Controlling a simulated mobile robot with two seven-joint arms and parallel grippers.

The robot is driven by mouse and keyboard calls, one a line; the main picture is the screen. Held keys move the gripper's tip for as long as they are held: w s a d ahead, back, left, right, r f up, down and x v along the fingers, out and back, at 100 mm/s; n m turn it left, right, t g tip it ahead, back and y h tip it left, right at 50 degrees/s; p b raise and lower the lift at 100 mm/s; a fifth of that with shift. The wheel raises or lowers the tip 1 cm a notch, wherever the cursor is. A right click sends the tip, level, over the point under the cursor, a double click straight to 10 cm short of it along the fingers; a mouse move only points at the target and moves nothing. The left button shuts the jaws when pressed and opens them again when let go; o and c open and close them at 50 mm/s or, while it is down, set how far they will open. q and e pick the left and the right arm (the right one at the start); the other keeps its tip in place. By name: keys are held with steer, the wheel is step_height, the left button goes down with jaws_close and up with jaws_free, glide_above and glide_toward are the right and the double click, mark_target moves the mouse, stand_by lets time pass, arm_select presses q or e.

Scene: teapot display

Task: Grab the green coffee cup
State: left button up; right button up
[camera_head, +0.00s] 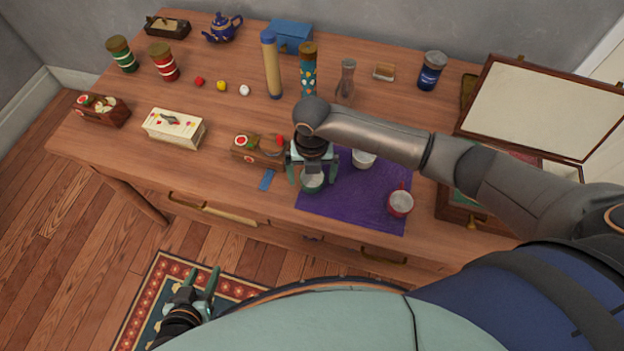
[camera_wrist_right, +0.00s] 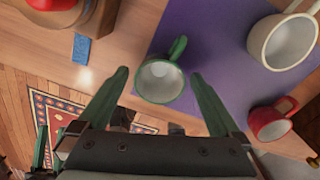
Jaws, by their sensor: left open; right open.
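The green coffee cup (camera_head: 312,181) stands at the left edge of the purple mat (camera_head: 370,208) on the wooden table. My right gripper (camera_head: 312,174) is over it, open, and hides part of it in the head view. In the right wrist view the green cup (camera_wrist_right: 160,82) shows between and just beyond the two fingertips (camera_wrist_right: 158,78), its handle pointing up and right. I see no contact between fingers and cup. My left gripper (camera_head: 200,280) is open and empty, low above the patterned rug, away from the table.
A white cup (camera_head: 364,159) and a red cup (camera_head: 401,202) stand on the mat to the right. A wooden box (camera_head: 247,150) and a small blue item (camera_head: 266,180) lie to the left. Bottles and a blue teapot (camera_head: 222,27) stand behind. An open case (camera_head: 535,110) is at right.

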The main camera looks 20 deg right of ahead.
steer(key=shift+f, duration=0.25)
steer(key=c, duration=1.3)
steer(key=shift+r, duration=0.2)
